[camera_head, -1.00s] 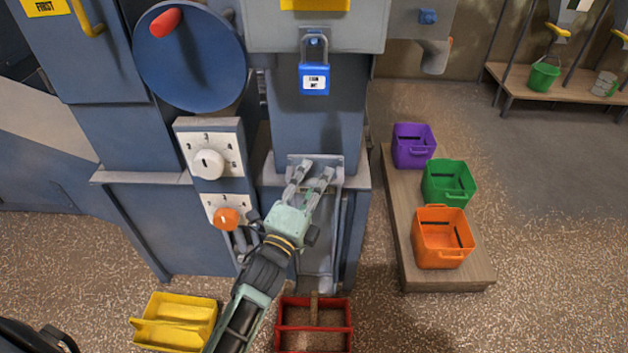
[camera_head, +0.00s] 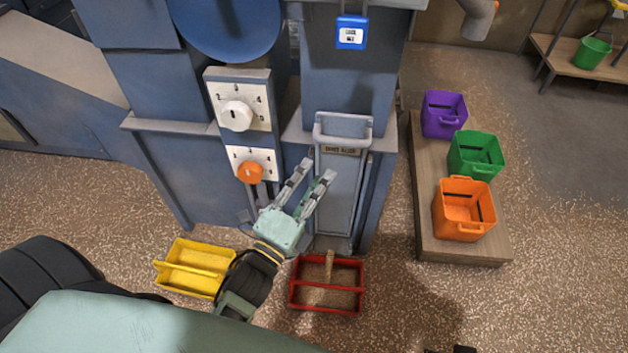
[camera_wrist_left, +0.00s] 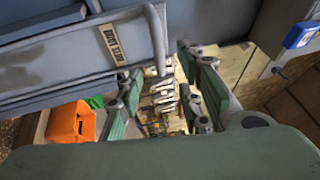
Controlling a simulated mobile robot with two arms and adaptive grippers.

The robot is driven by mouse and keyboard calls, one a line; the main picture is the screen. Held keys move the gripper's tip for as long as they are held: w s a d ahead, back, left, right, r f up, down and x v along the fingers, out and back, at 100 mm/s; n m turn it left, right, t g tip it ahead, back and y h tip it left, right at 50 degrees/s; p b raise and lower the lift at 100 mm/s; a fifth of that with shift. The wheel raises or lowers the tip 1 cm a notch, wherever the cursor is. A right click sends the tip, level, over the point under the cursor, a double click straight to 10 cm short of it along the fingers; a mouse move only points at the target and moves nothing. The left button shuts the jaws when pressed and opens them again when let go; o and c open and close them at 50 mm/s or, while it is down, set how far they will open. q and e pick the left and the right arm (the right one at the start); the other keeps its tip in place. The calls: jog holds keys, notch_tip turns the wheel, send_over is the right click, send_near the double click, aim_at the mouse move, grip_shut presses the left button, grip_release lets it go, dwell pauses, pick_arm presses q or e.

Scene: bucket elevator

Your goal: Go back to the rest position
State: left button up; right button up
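My left gripper (camera_head: 318,170) is open and empty in the head view, in front of the grey slide gate (camera_head: 338,195). Its fingertips are below and left of the gate's handle (camera_head: 343,127) and look apart from it. In the left wrist view the two fingers (camera_wrist_left: 160,78) are spread with nothing between them. The gate's handle also shows there (camera_wrist_left: 156,40), beside a small label plate (camera_wrist_left: 109,41). A large part of my own arm fills the bottom left of the head view. My right gripper cannot be made out.
A red tray (camera_head: 326,310) with grain stands on the floor below the gate, beside a yellow tray (camera_head: 195,268). A white dial (camera_head: 237,115) and an orange knob (camera_head: 249,172) are left of the gate. Purple, green and orange bins stand on a low wooden platform (camera_head: 466,253) at right.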

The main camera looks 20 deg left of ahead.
dwell(0.4)
